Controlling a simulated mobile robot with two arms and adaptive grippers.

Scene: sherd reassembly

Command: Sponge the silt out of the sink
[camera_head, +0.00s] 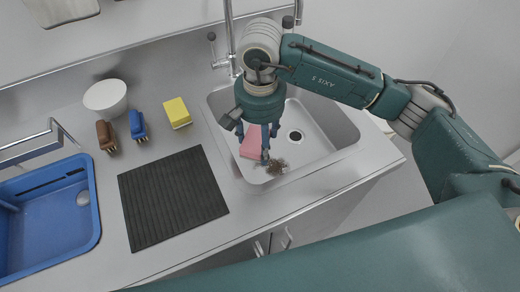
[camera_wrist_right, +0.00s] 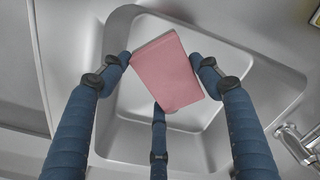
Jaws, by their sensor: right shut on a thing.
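The steel sink (camera_head: 325,128) is right of centre in the head view, with its round drain (camera_head: 295,136) uncovered. A small patch of brown silt (camera_head: 277,167) lies on the basin floor near the front. My right gripper (camera_head: 262,152) reaches down into the basin, shut on a pink sponge (camera_head: 250,145). In the right wrist view the sponge (camera_wrist_right: 165,68) sits tilted between the blue fingers, with the basin around it. The silt is beside the fingertips; I cannot tell whether the sponge touches it. My left gripper is not in view.
A yellow sponge (camera_head: 177,112), a blue brush (camera_head: 138,125), a brown brush (camera_head: 105,136) and a white bowl (camera_head: 105,97) stand left of the sink. A black ribbed mat (camera_head: 172,198) and a blue tub (camera_head: 50,237) lie farther left. The faucet (camera_head: 230,40) rises behind the basin.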

